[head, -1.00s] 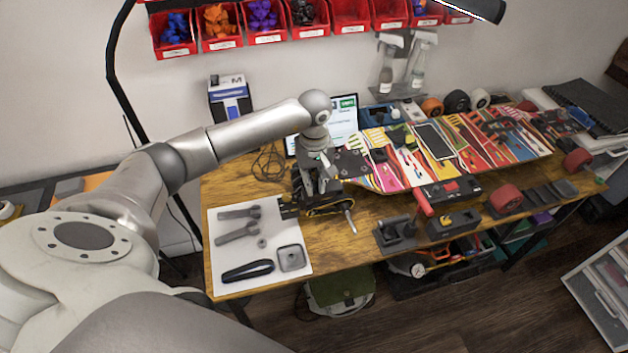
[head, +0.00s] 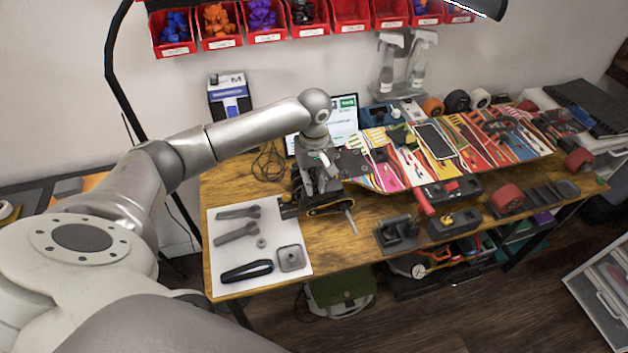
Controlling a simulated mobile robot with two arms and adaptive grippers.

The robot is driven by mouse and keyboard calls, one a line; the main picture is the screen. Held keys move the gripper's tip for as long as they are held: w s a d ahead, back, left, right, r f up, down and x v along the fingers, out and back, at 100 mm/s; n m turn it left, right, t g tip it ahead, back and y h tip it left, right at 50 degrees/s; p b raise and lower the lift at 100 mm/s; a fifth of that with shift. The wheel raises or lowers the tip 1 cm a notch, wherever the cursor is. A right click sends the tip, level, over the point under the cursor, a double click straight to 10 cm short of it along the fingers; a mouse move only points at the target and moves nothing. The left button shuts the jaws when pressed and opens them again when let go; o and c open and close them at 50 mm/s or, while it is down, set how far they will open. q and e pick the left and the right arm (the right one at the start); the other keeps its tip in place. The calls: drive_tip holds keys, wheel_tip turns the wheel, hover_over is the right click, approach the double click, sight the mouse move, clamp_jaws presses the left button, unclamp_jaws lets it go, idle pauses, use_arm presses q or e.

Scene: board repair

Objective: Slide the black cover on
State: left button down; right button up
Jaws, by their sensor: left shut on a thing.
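My right gripper is not in view.
The mat also holds two grey tools (head: 237,233), a small ring (head: 262,243) and a square grey part (head: 290,258). Black holders (head: 397,235) and a red wheel (head: 507,198) stand along the table's front. A tablet screen (head: 345,118) stands behind the arm.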

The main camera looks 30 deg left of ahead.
use_arm(q)
drive_tip(key=shift+b, duration=0.3)
drive_tip(key=shift+f, duration=0.15)
idle(0.5)
drive_tip(key=shift+f+b, duration=0.9)
drive_tip(key=shift+b, duration=0.15)
drive_tip(key=shift+b, duration=0.45)
idle(0.5)
drive_tip(key=shift+f+b, duration=0.85)
drive_tip(key=shift+b, duration=0.1)
